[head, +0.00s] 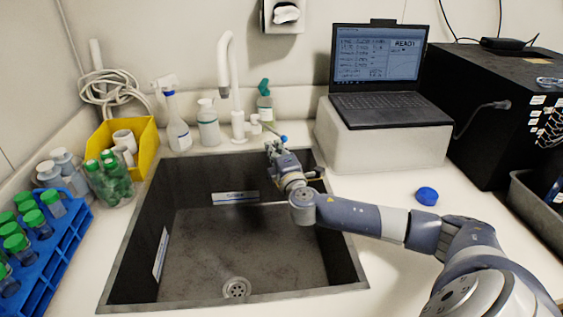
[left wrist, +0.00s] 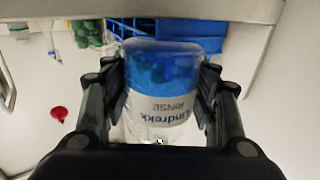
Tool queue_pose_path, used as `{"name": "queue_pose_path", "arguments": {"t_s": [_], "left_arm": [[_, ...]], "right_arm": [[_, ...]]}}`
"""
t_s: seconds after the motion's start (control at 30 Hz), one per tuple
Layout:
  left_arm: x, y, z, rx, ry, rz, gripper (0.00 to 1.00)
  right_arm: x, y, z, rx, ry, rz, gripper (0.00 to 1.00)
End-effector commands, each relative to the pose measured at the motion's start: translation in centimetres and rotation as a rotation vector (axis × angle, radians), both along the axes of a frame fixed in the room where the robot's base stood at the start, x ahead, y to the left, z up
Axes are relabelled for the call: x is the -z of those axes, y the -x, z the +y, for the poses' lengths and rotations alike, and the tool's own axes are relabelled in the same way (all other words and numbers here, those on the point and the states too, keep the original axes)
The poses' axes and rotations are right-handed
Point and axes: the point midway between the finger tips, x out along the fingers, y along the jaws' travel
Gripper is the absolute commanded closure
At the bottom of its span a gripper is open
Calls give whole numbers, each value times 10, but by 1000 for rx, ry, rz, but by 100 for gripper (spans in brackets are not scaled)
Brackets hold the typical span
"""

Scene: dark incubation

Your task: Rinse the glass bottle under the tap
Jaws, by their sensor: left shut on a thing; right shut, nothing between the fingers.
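The glass bottle (left wrist: 160,95) is clear, with a blue band and a white label reading "Lindrekk RINSE" upside down in the left wrist view. My left gripper (left wrist: 162,75) is shut on it, with fingers on both sides. Neither shows in the head view. The white tap (head: 226,65) arches up behind the dark sink (head: 128,245), its spout turned down. My right gripper (head: 273,150) is shut and empty at the sink's back right edge, just right of the tap base; its fingertips are small and partly hidden. I see no water running.
A blue rack (head: 62,240) of green-capped bottles and a yellow bin (head: 150,140) stand left of the sink. A spray bottle (head: 176,120) and soap bottles stand behind. A blue cap (head: 427,196) lies at right, before the laptop (head: 378,70). The sink floor is clear.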

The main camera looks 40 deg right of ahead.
Motion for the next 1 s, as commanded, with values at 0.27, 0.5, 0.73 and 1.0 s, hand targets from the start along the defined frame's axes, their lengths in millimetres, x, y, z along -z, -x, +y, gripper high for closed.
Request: {"name": "queue_pose_path", "arguments": {"t_s": [0.27, 0.5, 0.73, 1.0], "left_arm": [[-1, 0, 0, 0, 0, -3, 79], [-1, 0, 0, 0, 0, -3, 79], [-1, 0, 0, 0, 0, -3, 79], [-15, 0, 0, 0, 0, -3, 79]], "right_arm": [[2, 47, 19, -4, 2, 4, 100], [2, 71, 28, -3, 1, 1, 100], [1, 76, 30, -2, 0, 0, 100], [-12, 76, 30, -2, 0, 0, 100]]}}
